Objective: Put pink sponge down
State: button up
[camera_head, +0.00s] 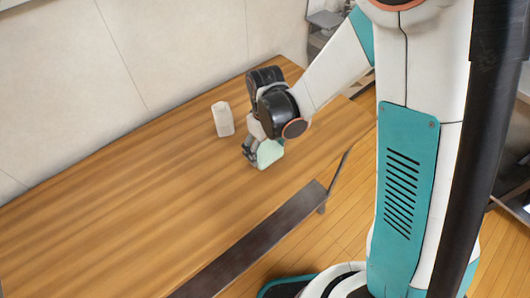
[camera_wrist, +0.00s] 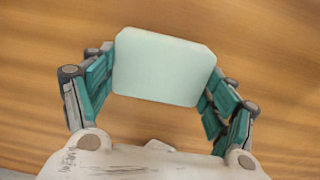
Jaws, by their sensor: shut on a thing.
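No pink sponge shows in either view. My gripper (camera_head: 254,152) is shut on a pale mint-green block (camera_head: 269,153) at the right part of the wooden table. In the wrist view the same block (camera_wrist: 164,66) sits between the two teal-and-grey fingers of my gripper (camera_wrist: 163,75), which touch its left and right sides. Its face is flat, with cut corners. The block is at or just above the table top; I cannot tell if it touches the wood.
A white upright box-like object (camera_head: 223,119) stands on the table, left of my gripper. The wooden table (camera_head: 110,215) is clear to the left and front. A dark strip (camera_head: 250,240) runs along its front edge. A pale wall (camera_head: 150,50) stands behind.

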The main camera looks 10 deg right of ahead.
aim_at(265, 149)
jog(key=shift+f, duration=0.3)
jog(key=shift+f, duration=0.15)
jog(key=o, duration=1.2)
notch_tip(265, 149, up, 12)
jog(key=p, duration=0.3)
jog(key=shift+r+p, duration=0.25)
jog(key=shift+p, duration=0.15)
